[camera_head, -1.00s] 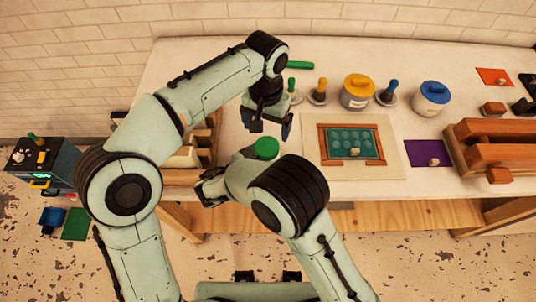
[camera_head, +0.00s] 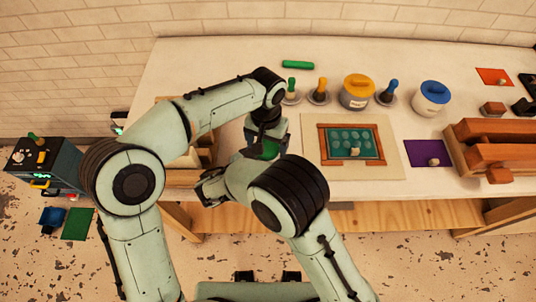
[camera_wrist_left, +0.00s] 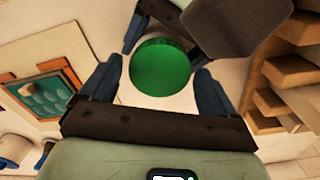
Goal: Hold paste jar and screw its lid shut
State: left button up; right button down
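In the left wrist view the lid (camera_wrist_left: 162,65) lies between the two fingers of my left gripper (camera_wrist_left: 157,82), with a small gap on each side. The left gripper is open.
Yellow-lidded (camera_head: 357,92) and blue-lidded (camera_head: 432,98) jars stand at the back, with several handled tools beside them. A framed green board (camera_head: 350,143) lies right of my grippers. Wooden racks stand left and far right (camera_head: 490,150). A green bar (camera_head: 298,64) lies behind.

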pick_arm(q)
jog(key=c, duration=0.9)
jog(key=o, duration=1.2)
jog(key=shift+o, duration=0.2)
jog(key=shift+r, duration=0.15)
notch_tip(320, 180, up, 12)
pick_arm(e)
grip_release()
